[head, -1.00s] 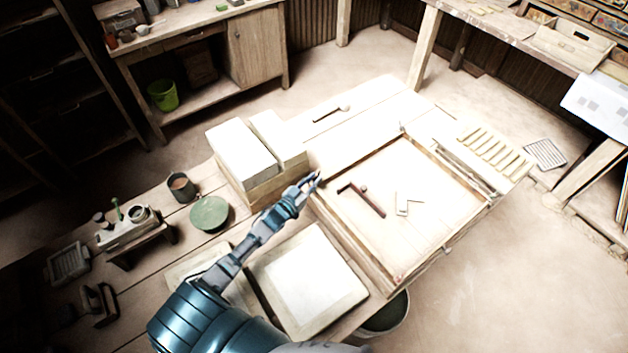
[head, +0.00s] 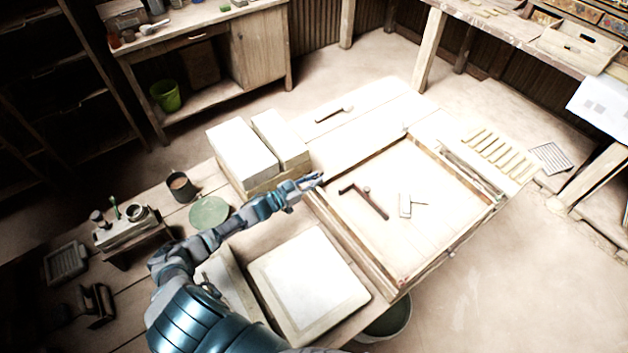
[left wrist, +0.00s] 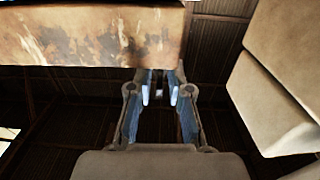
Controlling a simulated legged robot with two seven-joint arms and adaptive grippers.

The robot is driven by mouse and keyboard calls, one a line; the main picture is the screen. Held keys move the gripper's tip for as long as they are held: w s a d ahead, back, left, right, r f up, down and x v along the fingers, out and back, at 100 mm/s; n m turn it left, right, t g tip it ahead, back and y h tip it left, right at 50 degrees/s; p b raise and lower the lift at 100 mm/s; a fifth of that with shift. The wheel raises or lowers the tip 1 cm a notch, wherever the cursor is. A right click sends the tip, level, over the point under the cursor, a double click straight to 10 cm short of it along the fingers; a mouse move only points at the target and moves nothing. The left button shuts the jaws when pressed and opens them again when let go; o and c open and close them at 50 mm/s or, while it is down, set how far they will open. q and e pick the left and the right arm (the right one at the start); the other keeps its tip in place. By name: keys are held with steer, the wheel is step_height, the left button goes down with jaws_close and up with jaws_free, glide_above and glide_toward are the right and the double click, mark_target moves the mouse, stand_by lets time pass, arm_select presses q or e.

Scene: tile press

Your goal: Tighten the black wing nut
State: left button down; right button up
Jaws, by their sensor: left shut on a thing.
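My left gripper (head: 312,181) is at the left edge of the wooden press frame (head: 345,246), near the white blocks. Its fingers are closed together on a small thing, taken to be the black wing nut, which the fingers hide. In the left wrist view the fingers (left wrist: 160,82) reach up to the underside of a worn wooden beam (left wrist: 95,35), and the nut cannot be made out there either. My right gripper is not in view.
White blocks (head: 241,153) stand close behind the left gripper. A dark L-shaped tool (head: 369,202) and a small pale piece (head: 405,206) lie inside the frame. A white slab (head: 308,283) lies in front, and a green round dish (head: 209,212) stands near my left arm.

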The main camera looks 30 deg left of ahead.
arm_select(q)
steer(key=c, duration=1.1)
jaws_free()
steer(key=shift+a+r, duration=0.1)
steer(key=v, duration=1.2)
steer(key=shift+a, duration=0.15)
